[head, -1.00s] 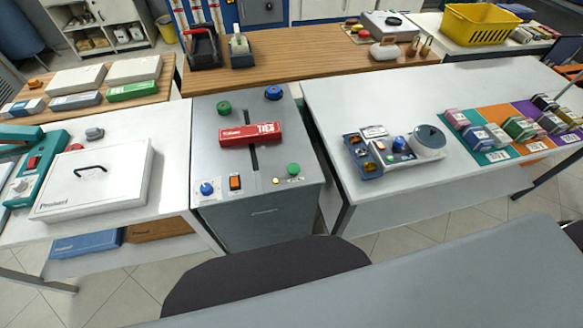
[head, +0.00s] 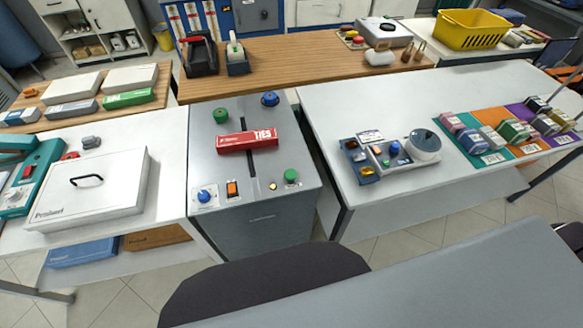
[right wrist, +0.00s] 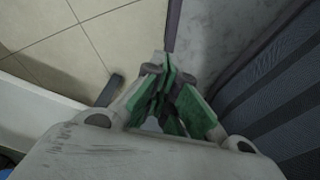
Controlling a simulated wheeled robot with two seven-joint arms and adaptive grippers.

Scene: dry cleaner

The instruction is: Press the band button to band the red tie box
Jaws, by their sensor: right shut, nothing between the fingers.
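The red tie box (head: 247,141), marked "TIES", lies flat across the dark slot on top of the grey banding machine (head: 215,160). No band can be made out around it. A green button (head: 291,176) sits at the machine's front right, with a small yellow light (head: 273,187) beside it. A blue knob (head: 204,196) and an orange switch (head: 232,189) are at its front left. The button labels are too small to read. My right gripper (right wrist: 172,105) shows in the right wrist view, its green-padded fingers shut and empty, above the floor. Neither gripper shows in the head view.
A green knob (head: 221,115) and a blue knob (head: 270,99) rise at the machine's back. A white lidded press (head: 90,190) stands on the left table. A device with a round dial (head: 424,146) stands on the right table. A dark chair back (head: 270,288) is in front.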

